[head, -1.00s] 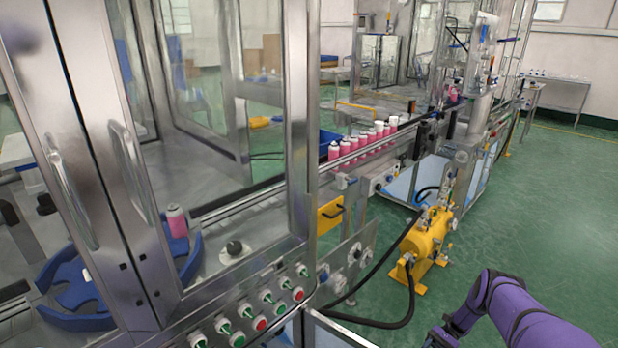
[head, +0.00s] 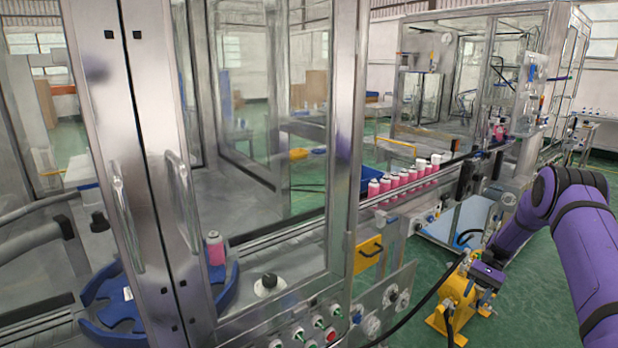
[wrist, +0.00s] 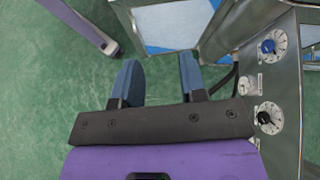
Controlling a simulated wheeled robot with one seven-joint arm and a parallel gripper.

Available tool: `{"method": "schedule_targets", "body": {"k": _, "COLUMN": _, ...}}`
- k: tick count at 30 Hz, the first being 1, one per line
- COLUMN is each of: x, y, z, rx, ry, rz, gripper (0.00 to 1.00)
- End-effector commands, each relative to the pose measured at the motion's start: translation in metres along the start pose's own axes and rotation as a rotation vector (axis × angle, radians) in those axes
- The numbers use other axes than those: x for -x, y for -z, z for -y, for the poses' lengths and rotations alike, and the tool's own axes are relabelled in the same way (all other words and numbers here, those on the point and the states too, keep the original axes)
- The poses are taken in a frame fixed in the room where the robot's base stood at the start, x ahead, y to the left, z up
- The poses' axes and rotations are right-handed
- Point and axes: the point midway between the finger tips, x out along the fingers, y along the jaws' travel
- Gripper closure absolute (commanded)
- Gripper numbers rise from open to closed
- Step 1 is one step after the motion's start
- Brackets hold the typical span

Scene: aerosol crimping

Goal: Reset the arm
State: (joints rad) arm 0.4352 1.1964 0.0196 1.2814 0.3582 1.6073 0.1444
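My purple arm (head: 584,235) reaches in from the right edge in the head view and bends down near the yellow pump unit. In the wrist view my gripper (wrist: 158,82) points down toward the green floor. Its two blue fingers stand well apart with nothing between them, so it is open and empty. In the head view the gripper's fingers cannot be made out. The machine's panel with dials (wrist: 272,95) is just right of the gripper in the wrist view.
A glazed steel cabinet (head: 345,130) with a button panel fills the left. Pink cans (head: 402,180) line the conveyor, and one pink can (head: 215,249) stands by a blue star wheel (head: 122,310). The yellow pump (head: 455,300) stands on the floor, with a black hose running from it.

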Motion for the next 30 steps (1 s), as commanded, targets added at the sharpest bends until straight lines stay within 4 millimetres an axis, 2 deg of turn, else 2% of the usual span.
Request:
{"method": "schedule_targets", "body": {"k": 1, "x": 0.011, "y": -0.018, "z": 0.008, "rx": 0.015, "ry": -0.013, "rz": -0.033, "gripper": 0.61}}
{"method": "schedule_targets", "body": {"k": 6, "x": 0.037, "y": -0.074, "z": 0.027, "rx": 0.061, "ry": -0.053, "rz": -0.130, "gripper": 0.61}}
{"method": "schedule_targets", "body": {"k": 15, "x": 0.065, "y": -0.176, "z": 0.050, "rx": 0.149, "ry": -0.118, "rz": -0.303, "gripper": 0.61}}
{"method": "schedule_targets", "body": {"k": 22, "x": 0.073, "y": -0.256, "z": 0.059, "rx": 0.220, "ry": -0.163, "rz": -0.436, "gripper": 0.61}}
{"method": "schedule_targets", "body": {"k": 30, "x": 0.068, "y": -0.344, "z": 0.057, "rx": 0.310, "ry": -0.209, "rz": -0.590, "gripper": 0.61}}
